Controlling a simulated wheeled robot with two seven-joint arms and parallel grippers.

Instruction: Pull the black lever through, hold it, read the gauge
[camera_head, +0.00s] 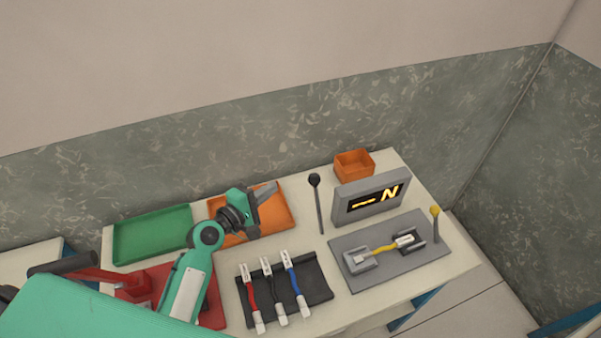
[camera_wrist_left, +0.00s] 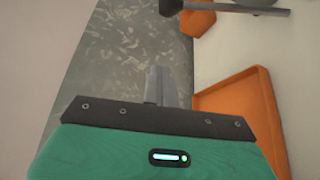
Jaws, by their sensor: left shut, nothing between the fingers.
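The black lever (camera_head: 319,208) stands upright on the table, with a round black knob at its top, left of the gauge. In the left wrist view the lever's dark rod (camera_wrist_left: 255,8) and knob lie along the top edge. The gauge (camera_head: 340,212) is a grey block with a dark display showing a glowing dash and an "N". My left gripper (camera_head: 271,188) is shut and empty above the orange tray, to the left of the lever and apart from it. Its closed fingers also show in the left wrist view (camera_wrist_left: 160,85). My right gripper is not in view.
The orange tray (camera_head: 284,215) and a green tray (camera_head: 152,235) lie at the back left. A small orange box (camera_head: 354,165) stands behind the gauge. A grey plate (camera_head: 357,285) holds a yellow-banded cable and a yellow-knobbed lever (camera_head: 435,218). Red, black and blue cables lie on a dark mat (camera_head: 318,286).

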